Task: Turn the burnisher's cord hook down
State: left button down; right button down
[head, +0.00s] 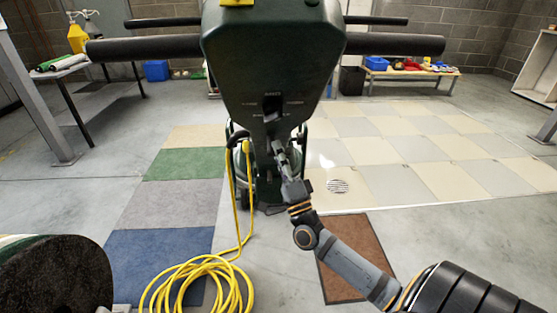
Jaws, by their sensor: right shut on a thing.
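The burnisher stands in front of me, with a dark green head (272,55) and a wide black handlebar (395,44). On the front of its head is a dark cord hook (271,107) in the middle, between small labels. My right gripper (278,146) comes up from the lower right and is shut on a small part just below the head, apparently the cord hook; its fingers hide the grip point. A yellow cord (240,200) hangs on the left side of the burnisher and lies coiled on the floor. My left gripper is not in view.
Coloured floor pads, such as a green one (185,163) and a blue one (155,262), lie at left. A brown mat (345,270) lies under my right arm. A dark speckled round thing (55,275) fills the lower left. A low bench (412,73) stands at back right.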

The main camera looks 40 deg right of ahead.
jog(key=m+b, duration=0.1)
jog(key=f+m+t+b, duration=0.1)
jog(key=m+b, duration=0.1)
jog(key=shift+w, duration=0.2)
jog(key=shift+w+r+m+t+h+b, duration=0.15)
jog(key=shift+m+t+h+b, duration=0.25)
jog(key=shift+m+b, duration=1.05)
jog(key=c, duration=1.2)
grip_release()
jog(key=shift+d, duration=0.1)
jog(key=v, duration=1.2)
